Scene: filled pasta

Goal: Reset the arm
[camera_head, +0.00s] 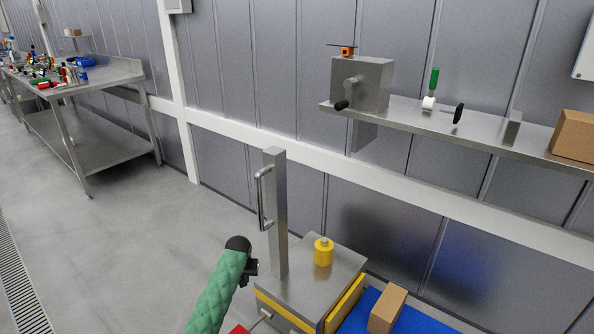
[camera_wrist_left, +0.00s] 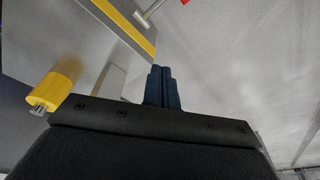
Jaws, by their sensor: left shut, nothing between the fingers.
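My left arm, in a green sleeve, comes up from the bottom of the head view. Its black wrist end is beside the steel post (camera_head: 276,215) on the steel box (camera_head: 300,275). My left gripper shows in the left wrist view (camera_wrist_left: 162,88), where its two dark fingers are shut together with nothing between them. A yellow cylinder (camera_head: 323,252) stands on top of the steel box; it also shows in the left wrist view (camera_wrist_left: 58,88), left of the fingers and apart from them. My right gripper is in neither view.
A blue surface (camera_head: 410,318) with a cardboard box (camera_head: 387,309) is right of the steel box. A wall shelf (camera_head: 480,130) carries a cranked metal box (camera_head: 362,84) and another carton (camera_head: 575,136). A cluttered workbench (camera_head: 110,75) stands far left. The floor between is clear.

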